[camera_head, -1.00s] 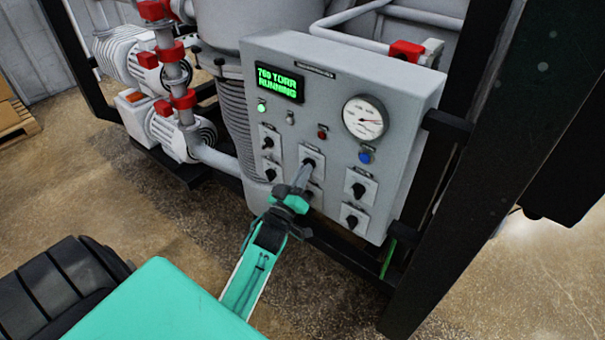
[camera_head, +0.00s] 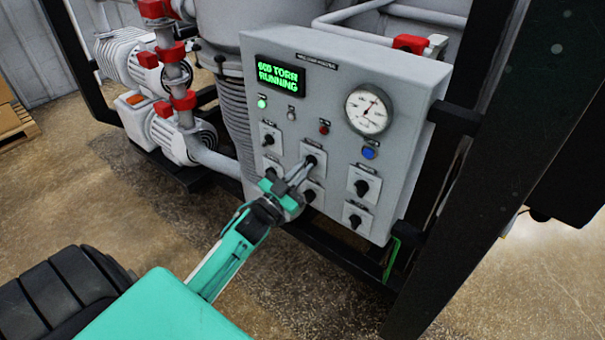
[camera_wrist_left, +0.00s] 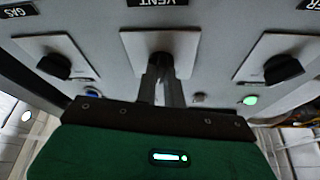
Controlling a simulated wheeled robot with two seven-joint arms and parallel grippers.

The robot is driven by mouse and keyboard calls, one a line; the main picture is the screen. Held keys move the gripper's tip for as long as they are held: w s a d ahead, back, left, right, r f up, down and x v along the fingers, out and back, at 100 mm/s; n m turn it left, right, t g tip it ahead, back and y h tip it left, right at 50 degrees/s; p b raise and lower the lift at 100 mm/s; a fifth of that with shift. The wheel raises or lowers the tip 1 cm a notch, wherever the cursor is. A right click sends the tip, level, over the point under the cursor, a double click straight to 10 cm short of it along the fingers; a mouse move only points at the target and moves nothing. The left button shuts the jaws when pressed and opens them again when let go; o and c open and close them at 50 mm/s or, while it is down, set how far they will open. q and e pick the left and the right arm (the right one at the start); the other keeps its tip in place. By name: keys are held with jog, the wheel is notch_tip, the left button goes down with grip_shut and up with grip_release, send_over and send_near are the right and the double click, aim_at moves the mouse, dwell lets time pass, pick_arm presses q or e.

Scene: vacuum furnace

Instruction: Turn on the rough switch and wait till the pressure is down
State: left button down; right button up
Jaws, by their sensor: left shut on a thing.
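The grey control panel (camera_head: 335,95) faces me in the head view, with black rotary knobs on white plates. My left gripper (camera_head: 302,171) is shut on the upper middle knob (camera_head: 311,159). In the left wrist view, its two fingers (camera_wrist_left: 162,82) close around the same knob (camera_wrist_left: 159,63). The fingers partly hide that knob, and its small label is unreadable in the head view. The green display (camera_head: 280,75) reads RUNNING with a TORR value that looks like 600. The pressure gauge (camera_head: 369,110) is at the panel's upper right. My right gripper is out of view.
Other knobs sit close by: upper left (camera_head: 268,139), upper right (camera_head: 362,188) and lower right (camera_head: 355,221). A black frame post (camera_head: 465,170) stands right of the panel. White pumps (camera_head: 180,135) and pipes are at left. Open floor lies in front.

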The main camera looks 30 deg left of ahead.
pick_arm(q)
jog(key=shift+a+m+g+h, duration=0.1)
jog(key=shift+m+g+h, duration=0.15)
jog(key=shift+m+h, duration=0.6)
jog(key=shift+m+g+h, duration=0.25)
jog(key=shift+m, duration=1.5)
jog(key=c, duration=1.5)
grip_release()
jog(key=b+v, duration=0.6)
jog(key=v, duration=0.7)
jog(key=shift+s+a, duration=0.15)
jog(key=shift+s, duration=0.2)
